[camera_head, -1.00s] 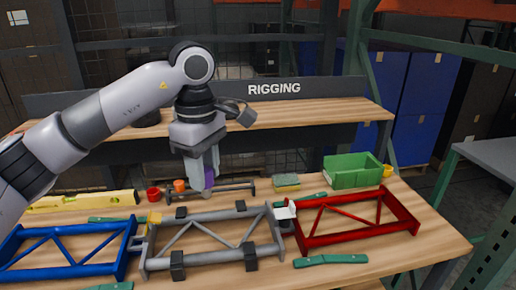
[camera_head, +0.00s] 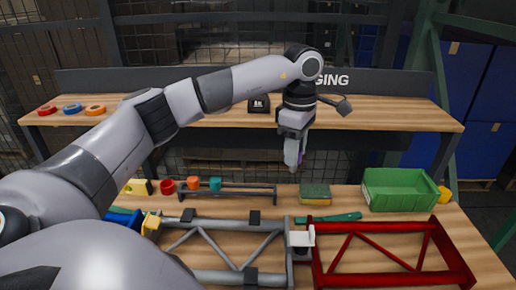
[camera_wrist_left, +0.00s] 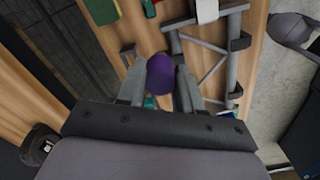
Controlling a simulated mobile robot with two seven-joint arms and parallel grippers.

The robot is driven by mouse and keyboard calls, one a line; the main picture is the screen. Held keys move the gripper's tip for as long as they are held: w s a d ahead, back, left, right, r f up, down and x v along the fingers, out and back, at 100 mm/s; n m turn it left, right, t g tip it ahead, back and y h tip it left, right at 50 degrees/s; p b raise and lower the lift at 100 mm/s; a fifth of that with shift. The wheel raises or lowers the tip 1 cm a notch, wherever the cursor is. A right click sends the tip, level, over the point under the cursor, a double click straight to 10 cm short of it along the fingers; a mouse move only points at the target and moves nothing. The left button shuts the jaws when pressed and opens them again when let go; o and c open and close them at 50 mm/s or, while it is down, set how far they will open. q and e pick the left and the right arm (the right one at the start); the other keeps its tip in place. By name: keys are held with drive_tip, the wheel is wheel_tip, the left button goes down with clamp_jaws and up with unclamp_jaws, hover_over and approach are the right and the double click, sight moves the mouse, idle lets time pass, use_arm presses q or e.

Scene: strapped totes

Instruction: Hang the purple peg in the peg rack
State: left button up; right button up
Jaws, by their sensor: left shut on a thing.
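My left gripper (camera_head: 293,165) is shut on the purple peg (camera_head: 301,158) and holds it above the bench, near the back edge. The gripper hides much of the peg in the head view. In the left wrist view the purple peg (camera_wrist_left: 160,75) shows its rounded end between the two fingers (camera_wrist_left: 160,90). A low dark rack (camera_head: 235,190), seemingly the peg rack, stands on the bench to the left of the gripper. Its slots are too small to make out. My right gripper is not in view.
Small red (camera_head: 167,187), orange (camera_head: 193,183) and teal (camera_head: 215,184) cylinders stand near the rack's left part. A sponge (camera_head: 314,194) lies below the gripper, a green bin (camera_head: 400,190) to its right. Grey (camera_head: 208,224) and red (camera_head: 395,226) frames fill the front.

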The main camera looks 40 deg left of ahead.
use_arm(q)
drive_tip(key=w+a+f+n, duration=0.2)
drive_tip(key=a+f+n, duration=0.4)
drive_tip(key=a, duration=0.8)
drive_tip(key=shift+m, duration=0.3)
drive_tip(key=shift+s+d+f+b, duration=0.1)
drive_tip(key=shift+f+b, duration=1.85)
drive_tip(key=shift+f, duration=0.85)
drive_tip(key=shift+s+d+f+b, duration=0.1)
drive_tip(key=shift+f+b, duration=1.85)
drive_tip(key=shift+f, duration=0.85)
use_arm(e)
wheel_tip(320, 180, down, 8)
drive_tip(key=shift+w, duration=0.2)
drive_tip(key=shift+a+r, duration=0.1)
use_arm(q)
drive_tip(key=o, duration=1.2)
drive_tip(key=shift+c, duration=0.2)
drive_tip(key=shift+r, duration=0.1)
